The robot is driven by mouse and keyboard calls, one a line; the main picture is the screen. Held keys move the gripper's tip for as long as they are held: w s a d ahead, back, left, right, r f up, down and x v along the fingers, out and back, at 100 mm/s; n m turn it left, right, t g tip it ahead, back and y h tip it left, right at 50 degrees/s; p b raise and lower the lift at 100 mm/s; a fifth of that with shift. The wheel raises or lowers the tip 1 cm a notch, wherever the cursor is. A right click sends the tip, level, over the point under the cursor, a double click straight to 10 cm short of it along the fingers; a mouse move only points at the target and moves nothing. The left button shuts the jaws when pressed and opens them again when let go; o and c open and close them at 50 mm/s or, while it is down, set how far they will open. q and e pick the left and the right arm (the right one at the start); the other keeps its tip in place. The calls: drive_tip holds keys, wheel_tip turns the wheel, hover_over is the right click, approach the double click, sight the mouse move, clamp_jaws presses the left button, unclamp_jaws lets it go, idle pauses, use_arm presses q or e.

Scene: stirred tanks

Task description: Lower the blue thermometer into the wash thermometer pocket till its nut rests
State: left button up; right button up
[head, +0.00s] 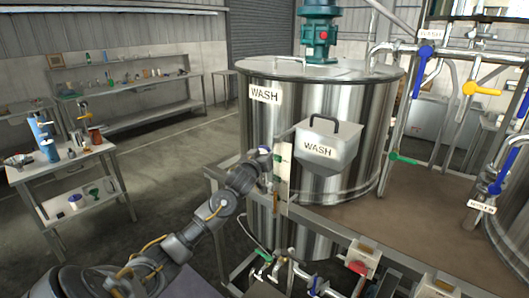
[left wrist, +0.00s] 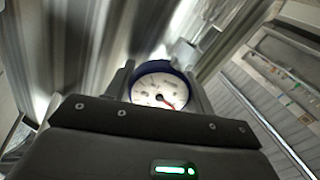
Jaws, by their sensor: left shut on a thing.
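The blue thermometer shows its round white dial with a blue rim and a red needle in the left wrist view (left wrist: 160,88). My left gripper (left wrist: 160,98) is shut on it, with a finger on each side of the dial. In the head view a small blue and white bit of the thermometer (head: 265,150) shows at my left gripper (head: 263,161), against the front of the steel wash tank (head: 335,110). The thermometer's stem, its nut and the wash pocket are hidden or too small to tell. My right gripper is not in view.
A steel hopper (head: 317,146) labelled WASH hangs on the tank front, just right of my left gripper. A pale upright strip (head: 283,165) stands close beside the gripper. Pipes and coloured valves fill the right side. A bench (head: 60,170) stands at left, with open floor between.

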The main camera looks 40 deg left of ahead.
use_arm(q)
drive_tip(key=shift+f, duration=0.65)
drive_tip(key=o, duration=1.1)
drive_tip(key=shift+s, duration=0.1)
drive_tip(key=shift+f+b, duration=0.1)
drive_tip(key=shift+b, duration=0.2)
drive_tip(key=shift+s+d, duration=0.15)
drive_tip(key=shift+s, duration=0.1)
drive_tip(key=shift+b+v, duration=1.7)
drive_tip(key=shift+v, duration=3.4)
